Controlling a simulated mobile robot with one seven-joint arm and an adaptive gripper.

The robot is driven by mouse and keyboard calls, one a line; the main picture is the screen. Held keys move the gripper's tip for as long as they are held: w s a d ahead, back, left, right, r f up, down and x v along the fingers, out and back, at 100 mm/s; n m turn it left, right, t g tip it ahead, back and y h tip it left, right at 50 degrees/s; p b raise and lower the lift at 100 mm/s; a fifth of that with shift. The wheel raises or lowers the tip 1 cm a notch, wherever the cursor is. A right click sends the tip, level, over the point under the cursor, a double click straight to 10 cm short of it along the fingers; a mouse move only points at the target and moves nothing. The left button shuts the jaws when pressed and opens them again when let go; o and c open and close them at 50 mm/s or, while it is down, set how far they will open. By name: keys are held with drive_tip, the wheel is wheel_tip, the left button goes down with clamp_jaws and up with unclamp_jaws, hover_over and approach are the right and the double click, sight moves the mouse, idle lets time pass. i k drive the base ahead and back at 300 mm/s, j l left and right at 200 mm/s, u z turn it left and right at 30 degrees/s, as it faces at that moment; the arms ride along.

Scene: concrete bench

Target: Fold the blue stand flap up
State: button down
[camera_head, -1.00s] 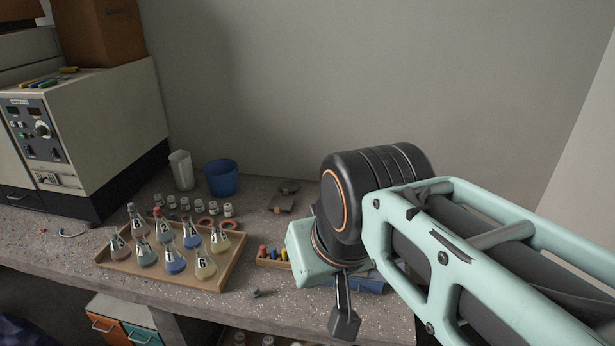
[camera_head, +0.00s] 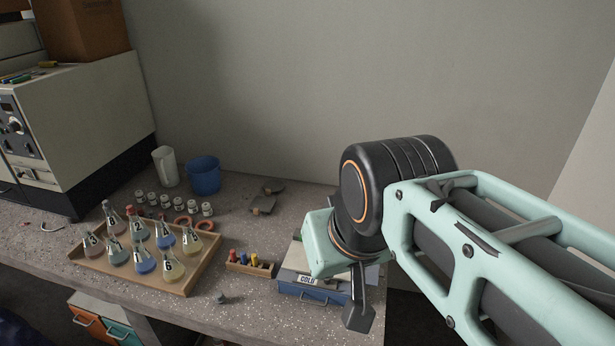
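A box with a blue front, a grey top and a label reading COLD (camera_head: 312,294) stands at the bench's front right edge. It is the only blue thing near my arm, and I cannot make out a separate stand flap on it. My gripper (camera_head: 357,318) hangs below my wrist in front of the box's right part and hides some of it. Only a dark finger-like part shows, so its opening cannot be told. I cannot tell whether it touches the box.
A wooden tray (camera_head: 84,262) holds several numbered flasks. A small wooden rack (camera_head: 236,266) with coloured pieces stands left of the box. A blue bucket (camera_head: 204,176), a white jug (camera_head: 164,167) and grey pieces (camera_head: 263,204) are behind. A loose grey piece (camera_head: 223,298) lies near the front edge.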

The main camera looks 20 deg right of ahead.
sight(372, 274)
drive_tip(key=l, duration=0.7)
drive_tip(key=i+l, duration=0.1)
drive_tip(key=l, duration=0.65)
drive_tip(key=k, duration=0.35)
